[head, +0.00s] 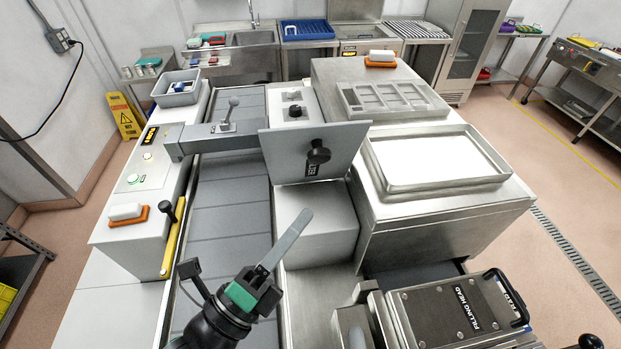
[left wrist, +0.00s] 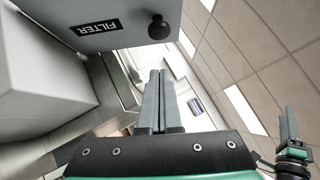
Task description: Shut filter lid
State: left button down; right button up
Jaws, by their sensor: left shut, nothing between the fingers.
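The filter lid (head: 291,157) is a grey square panel with a black knob (head: 317,153) and a FILTER label. It stands raised and tilted at the back of a grey box (head: 316,225). The lid also shows at the top left of the left wrist view (left wrist: 80,15), with its knob. My left gripper (head: 306,214) is shut and empty, in front of the box and lower than the lid, apart from the knob. What looks like my right gripper (left wrist: 287,115) shows at the right edge of the left wrist view; its jaw state is unclear.
A white-filled tray (head: 435,157) and a mould (head: 392,99) sit on the right bench. The filling head (head: 455,318) is at front right. A yellow bar with a black-knobbed lever (head: 171,240) stands left of the belt (head: 230,215). An arm with a lever (head: 228,128) spans the belt.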

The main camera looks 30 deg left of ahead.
aim_at(328, 160)
pick_arm(q)
jog(key=shift+w+a+r+p, duration=0.25)
jog(key=shift+w+r, duration=0.2)
jog(key=shift+w, duration=0.65)
jog(key=shift+w+a+r+p, duration=0.25)
jog(key=shift+w+r, duration=0.25)
jog(key=shift+w, duration=0.65)
jog(key=shift+w+a+r+p, duration=0.2)
jog(key=shift+w+r, duration=0.25)
jog(key=shift+w, duration=0.65)
